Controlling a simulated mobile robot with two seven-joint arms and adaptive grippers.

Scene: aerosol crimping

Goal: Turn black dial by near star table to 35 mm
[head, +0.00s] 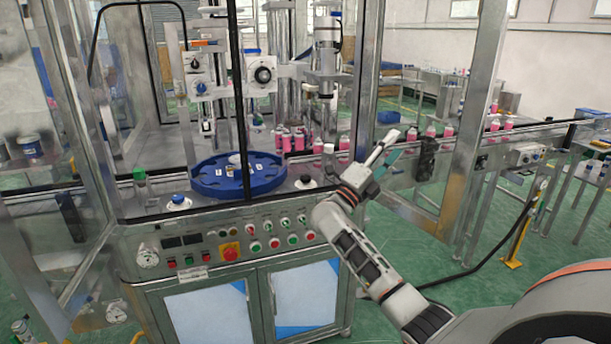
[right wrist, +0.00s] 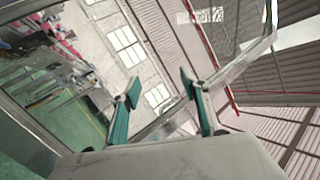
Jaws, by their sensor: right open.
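The blue star table (head: 237,184) sits on the machine's deck, left of centre in the head view. A black dial (head: 306,181) on a pale base is on the deck just right of it; its scale is too small to read. My right gripper (head: 392,147) is up to the right of this dial, in front of the machine's frame, apart from the dial and pointing up and away. Its two fingers also show in the right wrist view (right wrist: 159,82), spread apart with nothing between them. That view shows no dial. My left gripper is not in view.
Another black-centred dial (head: 263,74) is higher on the machine. The button panel (head: 225,245) runs below the deck. Metal posts (head: 366,80) frame the machine. Pink cans (head: 445,131) stand along the conveyor at right.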

